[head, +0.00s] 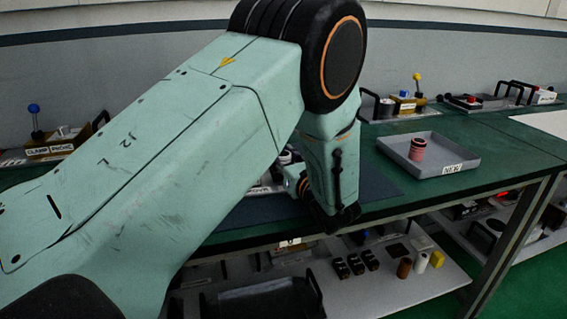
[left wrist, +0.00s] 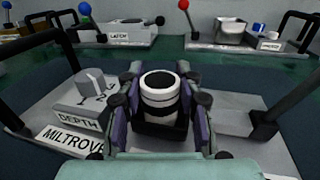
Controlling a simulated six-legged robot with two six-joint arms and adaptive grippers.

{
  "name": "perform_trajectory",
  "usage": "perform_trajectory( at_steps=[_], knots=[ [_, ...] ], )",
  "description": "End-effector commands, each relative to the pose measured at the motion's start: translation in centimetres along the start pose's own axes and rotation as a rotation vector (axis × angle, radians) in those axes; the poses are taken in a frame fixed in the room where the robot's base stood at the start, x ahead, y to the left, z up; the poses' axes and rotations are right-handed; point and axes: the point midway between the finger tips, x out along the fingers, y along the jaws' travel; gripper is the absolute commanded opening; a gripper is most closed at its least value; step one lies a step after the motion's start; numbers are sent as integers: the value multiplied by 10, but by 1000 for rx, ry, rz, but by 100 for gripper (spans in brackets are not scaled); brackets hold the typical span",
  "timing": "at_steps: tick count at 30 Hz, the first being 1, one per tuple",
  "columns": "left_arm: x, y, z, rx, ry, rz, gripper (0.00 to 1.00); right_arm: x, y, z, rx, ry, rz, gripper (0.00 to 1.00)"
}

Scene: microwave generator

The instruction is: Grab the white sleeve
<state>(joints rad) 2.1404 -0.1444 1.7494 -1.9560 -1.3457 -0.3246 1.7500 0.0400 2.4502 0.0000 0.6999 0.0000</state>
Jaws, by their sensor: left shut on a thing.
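The white sleeve (left wrist: 158,97) is a short white cylinder with a dark band and a dark top, upright in the left wrist view. My left gripper (left wrist: 157,88) is around it, with one finger on each side, shut on it. Below the sleeve is a dark area; I cannot tell whether the sleeve still touches its seat. The sleeve is in the middle of a grey fixture (left wrist: 226,122) with a knob and the labels "DEPTH" and "MILTROVE". In the head view, my left arm covers most of this fixture and the fingertips are not clear. My right gripper is not in view.
A grey tray (head: 466,157) marked "NEW" holds a reddish ribbed sleeve (head: 418,149) on the green bench (head: 490,127). Black handles (left wrist: 297,100) stand on both sides of the fixture. More fixtures line the back. The lower shelf (head: 385,291) holds several small cylinders and a dark bin.

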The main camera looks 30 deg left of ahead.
Motion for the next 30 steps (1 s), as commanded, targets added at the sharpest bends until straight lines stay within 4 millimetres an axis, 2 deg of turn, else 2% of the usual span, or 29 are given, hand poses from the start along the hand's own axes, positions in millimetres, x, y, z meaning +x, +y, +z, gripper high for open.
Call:
perform_trajectory(
  at_steps=[1,8,13,16,27,30],
  knots=[
    [0,0,-1,0,1,0,19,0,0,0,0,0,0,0],
    [1,-1,-2,1,4,-1,0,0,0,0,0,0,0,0],
    [1,0,-2,2,6,0,0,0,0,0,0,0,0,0],
    [1,0,4,1,6,0,0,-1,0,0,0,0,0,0],
    [1,-1,75,-3,0,1,0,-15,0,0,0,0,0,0],
    [1,-1,88,-2,2,0,0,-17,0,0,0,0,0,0]
  ],
)
